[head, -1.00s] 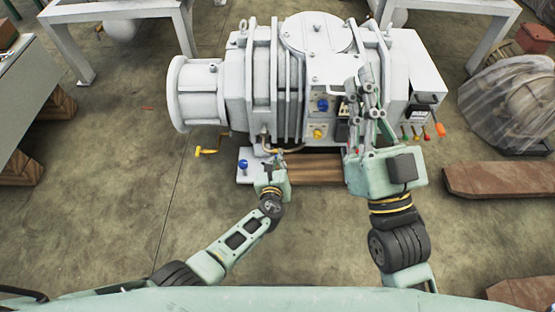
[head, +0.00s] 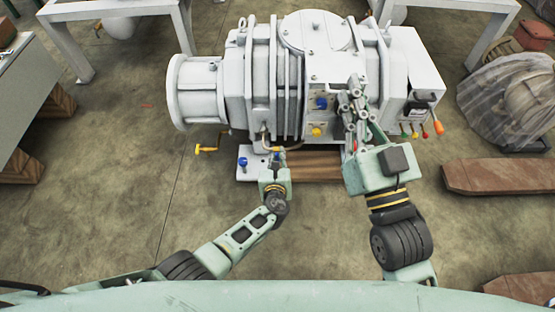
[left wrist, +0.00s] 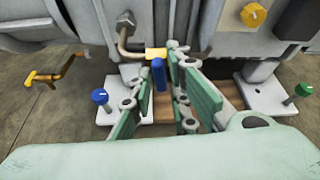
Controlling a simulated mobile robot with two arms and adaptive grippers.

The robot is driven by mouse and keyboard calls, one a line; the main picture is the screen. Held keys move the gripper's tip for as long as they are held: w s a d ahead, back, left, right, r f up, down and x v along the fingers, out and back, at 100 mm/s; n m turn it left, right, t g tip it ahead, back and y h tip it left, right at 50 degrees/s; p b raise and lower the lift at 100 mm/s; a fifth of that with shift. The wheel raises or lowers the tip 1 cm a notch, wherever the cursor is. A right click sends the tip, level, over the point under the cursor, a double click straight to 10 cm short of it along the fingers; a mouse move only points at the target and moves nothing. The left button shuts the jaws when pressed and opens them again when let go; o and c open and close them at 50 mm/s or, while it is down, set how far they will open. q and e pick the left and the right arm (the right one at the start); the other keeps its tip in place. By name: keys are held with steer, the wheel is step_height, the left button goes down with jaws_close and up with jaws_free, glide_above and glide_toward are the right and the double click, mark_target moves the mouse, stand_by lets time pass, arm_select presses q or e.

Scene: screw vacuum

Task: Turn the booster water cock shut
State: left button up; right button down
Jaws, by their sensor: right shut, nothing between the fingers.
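A small cock with a yellow body and a blue lever (left wrist: 158,75) sits on a bent metal pipe (left wrist: 128,40) low on the machine's front; which cock the task means is not labelled legibly. My left gripper (left wrist: 162,98) is open, its green fingers on either side of the hanging blue lever; contact cannot be told. In the head view my left gripper (head: 276,158) is at the machine's base and largely covers this cock. My right gripper (head: 353,92) is shut and empty in front of the machine's control panel.
The white machine (head: 272,75) fills the centre. A yellow-handled valve (head: 205,149) sticks out at lower left. A blue knob (head: 243,162) stands on the base plate. Coloured levers (head: 437,127) are at right.

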arm_select(q)
steer(key=shift+o, duration=1.1)
steer(key=v, duration=1.2)
steer(key=shift+d, duration=0.1)
